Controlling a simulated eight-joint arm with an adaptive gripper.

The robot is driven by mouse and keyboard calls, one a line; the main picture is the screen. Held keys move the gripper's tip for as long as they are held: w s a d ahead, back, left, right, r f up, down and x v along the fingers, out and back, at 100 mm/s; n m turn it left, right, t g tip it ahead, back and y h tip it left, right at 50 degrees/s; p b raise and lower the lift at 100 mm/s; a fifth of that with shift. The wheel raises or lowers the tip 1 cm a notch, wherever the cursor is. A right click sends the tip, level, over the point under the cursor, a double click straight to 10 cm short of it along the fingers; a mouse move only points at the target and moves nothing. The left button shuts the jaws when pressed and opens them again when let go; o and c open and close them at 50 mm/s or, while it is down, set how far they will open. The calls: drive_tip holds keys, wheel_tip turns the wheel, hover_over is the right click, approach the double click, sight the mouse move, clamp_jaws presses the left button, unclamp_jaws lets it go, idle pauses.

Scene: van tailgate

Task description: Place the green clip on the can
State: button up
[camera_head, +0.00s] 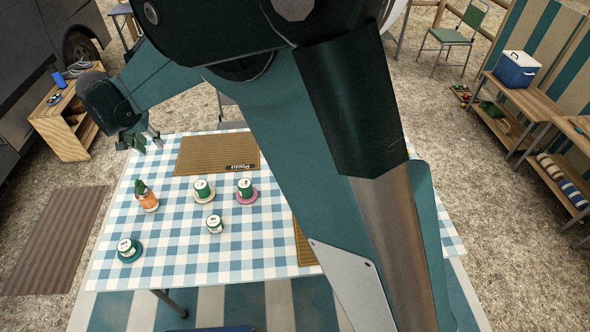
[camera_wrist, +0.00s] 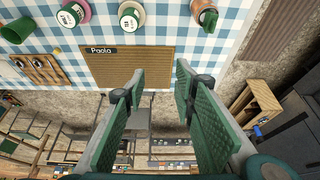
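No clearly separate green clip is visible. An orange can-like container (camera_head: 148,202) stands on the left side of the checked table, with a dark green piece (camera_head: 141,186) at its top; I cannot tell whether this is the clip. The container also shows at the top of the wrist view (camera_wrist: 199,6), with the green piece (camera_wrist: 208,19) beside or on it. My gripper (camera_head: 143,141) is beyond the table's far left corner, apart from the container. In the wrist view its fingers (camera_wrist: 160,76) are spread with nothing between them.
Several green-sided, white-topped containers (camera_head: 202,188) stand on the checked table (camera_head: 180,270), some on saucers. A brown placemat (camera_head: 200,155) labelled Paola lies at the table's far edge. A wooden shelf unit (camera_head: 62,132) stands left. My arm hides much of the table's right side.

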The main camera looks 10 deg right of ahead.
drive_tip(key=s+d+r, duration=0.2)
drive_tip(key=d+r, duration=0.3)
drive_tip(key=d, duration=0.7)
drive_tip(key=s+d+r, duration=0.3)
drive_tip(key=d+r, duration=0.1)
drive_tip(key=d, duration=0.9)
drive_tip(key=s+d+r, duration=0.2)
drive_tip(key=d+r, duration=0.3)
drive_tip(key=d, duration=0.7)
drive_tip(key=s+d+f+t, duration=0.1)
drive_tip(key=s+d+f, duration=0.1)
drive_tip(key=s+d, duration=0.9)
drive_tip(key=s+d+f+t, duration=0.1)
drive_tip(key=s+d+f, duration=0.1)
drive_tip(key=s+d, duration=0.9)
drive_tip(key=shift+s+d+f+t, duration=0.25)
drive_tip(key=shift+d+t, duration=0.05)
drive_tip(key=shift+d, duration=0.7)
drive_tip(key=shift+f, duration=0.1)
drive_tip(key=shift+f+b, duration=0.7)
drive_tip(key=shift+b, duration=0.05)
